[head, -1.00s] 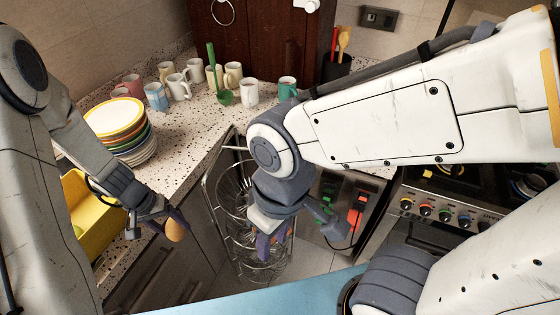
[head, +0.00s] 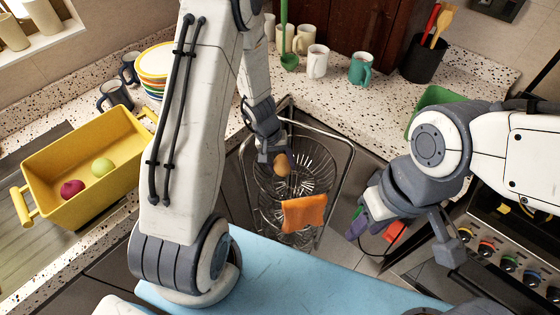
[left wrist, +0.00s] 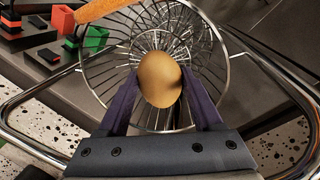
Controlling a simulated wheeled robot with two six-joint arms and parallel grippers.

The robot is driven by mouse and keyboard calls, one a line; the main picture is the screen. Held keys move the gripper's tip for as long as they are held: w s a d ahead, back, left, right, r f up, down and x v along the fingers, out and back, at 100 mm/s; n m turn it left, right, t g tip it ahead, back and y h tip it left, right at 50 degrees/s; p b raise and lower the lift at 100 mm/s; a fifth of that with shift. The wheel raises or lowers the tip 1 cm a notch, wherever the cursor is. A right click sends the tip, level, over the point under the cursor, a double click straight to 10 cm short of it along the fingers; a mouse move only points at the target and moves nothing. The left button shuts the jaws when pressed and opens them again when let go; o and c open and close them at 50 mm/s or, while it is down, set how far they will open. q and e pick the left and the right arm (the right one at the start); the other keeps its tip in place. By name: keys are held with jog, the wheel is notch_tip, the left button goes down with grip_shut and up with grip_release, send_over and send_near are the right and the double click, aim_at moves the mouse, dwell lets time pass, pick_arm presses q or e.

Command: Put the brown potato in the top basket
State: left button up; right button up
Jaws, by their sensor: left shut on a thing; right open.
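The brown potato (head: 283,165) is held in my left gripper (head: 279,157), which is shut on it. In the left wrist view the potato (left wrist: 160,79) sits between the two dark fingers of my left gripper (left wrist: 160,95). It is over the wire top basket (head: 325,160), whose rim also circles it in the left wrist view (left wrist: 221,75). I cannot tell exactly how high the potato is above the basket's bottom. My right gripper (head: 362,222) is open and empty, to the right of the basket stand.
An orange cloth (head: 304,212) hangs on the front of the wire stand. A yellow crate (head: 45,172) with a purple ball and a green ball stands at left. Mugs and stacked plates (head: 154,66) line the counter behind. The stove (head: 510,245) is at right.

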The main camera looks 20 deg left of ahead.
pick_arm(q)
jog(key=b, duration=0.6)
send_over(280, 190)
jog(key=x, duration=0.2)
jog(key=a+x, duration=0.1)
jog(key=x, duration=0.4)
jog(key=shift+s+a+f, duration=0.15)
jog(key=shift+a+f, duration=0.1)
jog(key=shift+f, duration=0.5)
pick_arm(e)
notch_tip(280, 190, down, 7)
jog(key=shift+f, duration=0.1)
pick_arm(q)
jog(key=o, duration=1.5)
jog(key=shift+o, duration=0.2)
jog(key=p+v, duration=0.2)
jog(key=v, duration=0.1)
jog(key=d+p+v, duration=0.1)
jog(key=p+v, duration=0.1)
jog(key=v, duration=0.1)
jog(key=shift+w+d+p, duration=0.15)
jog(key=shift+w+p, duration=0.05)
jog(key=shift+p, duration=0.15)
pick_arm(e)
notch_tip(280, 190, up, 5)
jog(key=shift+f, duration=0.1)
